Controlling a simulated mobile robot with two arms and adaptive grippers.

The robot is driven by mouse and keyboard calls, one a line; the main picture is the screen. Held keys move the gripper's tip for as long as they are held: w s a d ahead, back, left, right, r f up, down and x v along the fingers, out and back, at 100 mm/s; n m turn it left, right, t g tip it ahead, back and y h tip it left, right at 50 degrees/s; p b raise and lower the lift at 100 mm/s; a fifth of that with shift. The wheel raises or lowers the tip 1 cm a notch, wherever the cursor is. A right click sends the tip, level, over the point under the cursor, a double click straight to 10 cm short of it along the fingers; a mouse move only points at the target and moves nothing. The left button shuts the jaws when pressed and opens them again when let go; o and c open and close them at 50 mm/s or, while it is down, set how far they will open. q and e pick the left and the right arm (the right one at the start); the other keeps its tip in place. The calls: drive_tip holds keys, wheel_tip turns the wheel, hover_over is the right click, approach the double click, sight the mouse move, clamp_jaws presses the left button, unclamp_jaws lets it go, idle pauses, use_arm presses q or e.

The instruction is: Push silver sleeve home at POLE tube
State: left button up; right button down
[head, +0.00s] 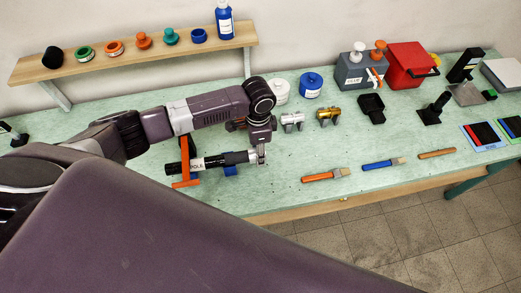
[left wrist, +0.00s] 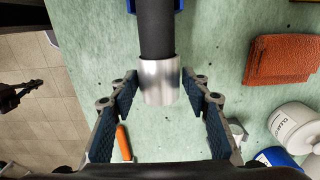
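The black POLE tube (head: 205,162) lies horizontally over an orange stand (head: 186,172) and a blue support (head: 231,170). Its white label reads POLE. In the left wrist view, the silver sleeve (left wrist: 160,82) sits around the free end of the black tube (left wrist: 156,28); how deep the tube sits inside is hidden. My left gripper (head: 259,153) is at that end of the tube. In the left wrist view, its fingers (left wrist: 164,88) are open on both sides of the sleeve, with gaps showing. My right gripper is not in view.
A silver piece (head: 292,121) and a gold piece (head: 328,116) rest on the bench behind the gripper. An orange-handled brush (head: 325,175) and a blue-handled brush (head: 383,164) lie right of it. A white tub (head: 279,92) and an orange cloth (left wrist: 282,60) are nearby.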

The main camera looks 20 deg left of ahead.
use_arm(q)
drive_tip(key=shift+o, duration=1.3)
drive_tip(key=shift+r, duration=0.2)
wheel_tip(320, 180, up, 12)
drive_tip(key=shift+f, duration=0.2)
